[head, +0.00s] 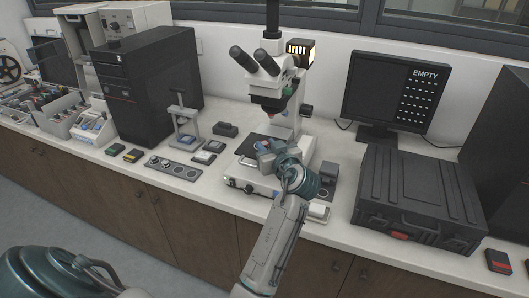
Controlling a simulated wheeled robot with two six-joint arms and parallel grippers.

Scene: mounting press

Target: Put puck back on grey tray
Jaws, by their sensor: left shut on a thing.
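My left gripper (265,152) is over the stage of the microscope (270,75), below its objectives. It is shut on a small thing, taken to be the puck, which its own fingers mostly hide. The grey tray (178,169), a long strip with a row of round places, lies on the bench to the left of the microscope. Some of its round places look dark, and one or two at its left end look lighter. My right gripper is not in view.
A black case (418,195) and a monitor (388,95) reading EMPTY are at the right. A black tower (150,85) is at the left.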

